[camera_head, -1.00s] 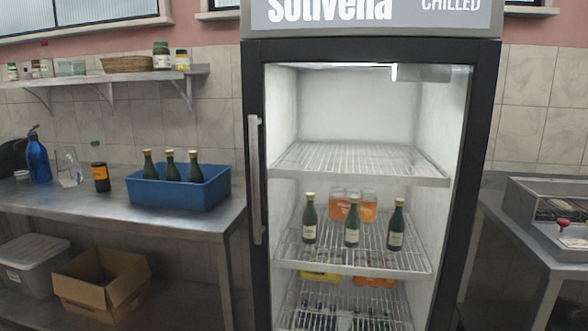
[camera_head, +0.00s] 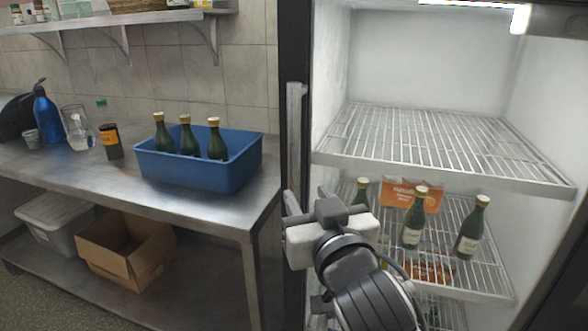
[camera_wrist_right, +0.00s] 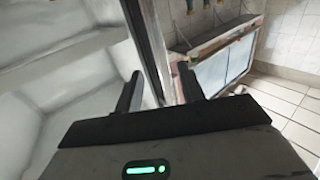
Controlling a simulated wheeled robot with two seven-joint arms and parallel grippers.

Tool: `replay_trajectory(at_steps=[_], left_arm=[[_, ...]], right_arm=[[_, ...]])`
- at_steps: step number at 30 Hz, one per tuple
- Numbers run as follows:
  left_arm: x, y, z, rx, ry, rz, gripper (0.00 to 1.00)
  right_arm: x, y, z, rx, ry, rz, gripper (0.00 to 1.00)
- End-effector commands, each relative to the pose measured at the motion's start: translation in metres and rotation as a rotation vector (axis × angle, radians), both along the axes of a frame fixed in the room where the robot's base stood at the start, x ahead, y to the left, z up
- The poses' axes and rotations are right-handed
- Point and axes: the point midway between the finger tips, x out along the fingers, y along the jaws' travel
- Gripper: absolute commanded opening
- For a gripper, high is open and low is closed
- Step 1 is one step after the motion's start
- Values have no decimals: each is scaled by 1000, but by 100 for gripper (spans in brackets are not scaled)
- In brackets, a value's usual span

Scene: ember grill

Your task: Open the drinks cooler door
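The drinks cooler is the tall lit cabinet with a dark frame (camera_head: 294,45) on the right of the head view. Its door looks closed, and bottles show on the shelves behind it. The door's vertical grey handle (camera_head: 296,135) runs along the left edge; its lower part is hidden behind my gripper. My right gripper (camera_head: 306,197) is at the handle's lower part. In the right wrist view its two fingers stand apart, with a vertical grey bar (camera_wrist_right: 148,45) between them and a gap beside the right finger. Contact cannot be told. My left gripper is not in view.
A steel counter (camera_head: 225,203) stands left of the cooler, holding a blue crate (camera_head: 190,172) with green bottles, a blue spray bottle (camera_head: 45,115) and a jug. A cardboard box (camera_head: 115,262) and grey bin (camera_head: 48,228) sit on its lower shelf.

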Motion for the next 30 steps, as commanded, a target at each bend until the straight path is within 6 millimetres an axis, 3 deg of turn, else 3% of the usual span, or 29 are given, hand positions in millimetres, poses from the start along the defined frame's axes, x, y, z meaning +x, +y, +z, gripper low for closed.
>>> replay_trajectory(at_steps=[6,12,25,26,30], left_arm=[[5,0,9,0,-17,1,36],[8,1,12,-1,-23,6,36],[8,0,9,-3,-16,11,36],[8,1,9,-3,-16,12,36],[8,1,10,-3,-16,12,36]], right_arm=[[46,13,2,-1,0,0,39],[73,20,1,-1,0,0,39],[83,23,0,1,0,1,39],[83,23,0,1,0,1,36],[83,23,0,1,0,1,0]])
